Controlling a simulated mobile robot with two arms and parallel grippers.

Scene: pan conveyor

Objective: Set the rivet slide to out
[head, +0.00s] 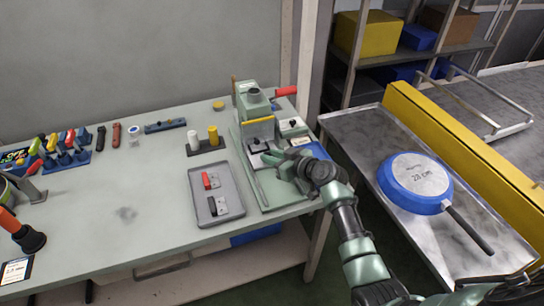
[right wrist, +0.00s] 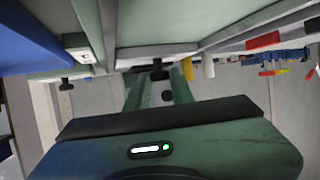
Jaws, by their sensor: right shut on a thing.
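The green rivet press (head: 254,104) stands at the right end of the bench, with its base plate (head: 268,198) running toward me. The rivet slide (head: 256,161) is a dark part low at the front of the press, under a yellow bar. My right gripper (head: 272,158) reaches in from the right and is shut on the slide's knob. In the right wrist view the two green fingers (right wrist: 159,82) stand either side of a small dark knob (right wrist: 158,70). The fingers hide part of the slide, so its exact position is unclear. My left gripper is not in view.
A grey tray (head: 232,188) with a red and a black part lies left of the press. A white and a yellow cylinder (head: 213,135) stand behind it. A blue pan (head: 410,203) lies on the conveyor (head: 357,135) at right. The bench middle is clear.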

